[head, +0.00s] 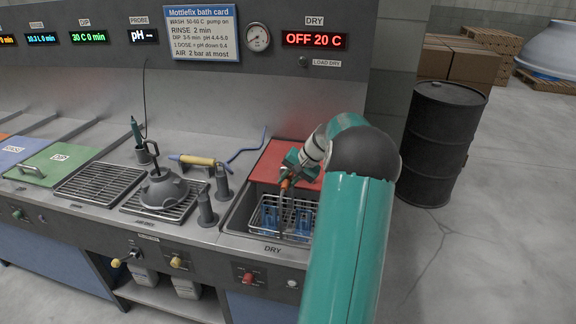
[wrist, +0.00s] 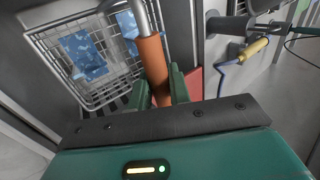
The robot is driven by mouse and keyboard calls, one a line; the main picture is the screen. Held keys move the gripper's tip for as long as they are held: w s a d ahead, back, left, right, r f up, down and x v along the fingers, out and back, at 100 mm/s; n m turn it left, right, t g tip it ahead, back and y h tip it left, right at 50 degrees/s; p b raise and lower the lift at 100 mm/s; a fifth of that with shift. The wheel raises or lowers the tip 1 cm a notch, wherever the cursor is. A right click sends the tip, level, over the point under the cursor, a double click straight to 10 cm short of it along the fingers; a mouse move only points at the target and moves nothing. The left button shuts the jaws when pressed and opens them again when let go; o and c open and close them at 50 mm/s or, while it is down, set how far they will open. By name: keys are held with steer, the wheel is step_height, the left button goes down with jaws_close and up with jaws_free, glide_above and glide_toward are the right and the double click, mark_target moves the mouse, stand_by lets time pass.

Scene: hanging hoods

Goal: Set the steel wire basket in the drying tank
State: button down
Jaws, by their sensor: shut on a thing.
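The steel wire basket (head: 264,217) is in the opening of the drying tank (head: 236,218), labelled DRY, with several blue patterned pieces inside. I cannot tell whether it rests on the tank floor or hangs a little above it. My gripper (head: 287,182) is over the basket, shut on its upright handle with an orange grip. In the wrist view the orange handle grip (wrist: 151,62) stands between the fingers of my gripper (wrist: 160,88), and the basket (wrist: 92,92) shows beyond at upper left.
A red lid (head: 273,160) stands open behind the tank. Left of it are grey posts (head: 206,208), a round grey vessel (head: 163,190) on a grate, and a yellow-handled spray tool (head: 197,161). A black drum (head: 441,140) stands on the floor at right. The display reads OFF 20 C.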

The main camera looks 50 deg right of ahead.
glide_above(288, 225)
step_height(288, 225, down, 13)
steer(key=shift+r, duration=0.15)
stand_by(0.3)
steer(key=shift+f, duration=0.65)
steer(key=c, duration=1.3)
jaws_free()
steer(key=shift+s, duration=0.1)
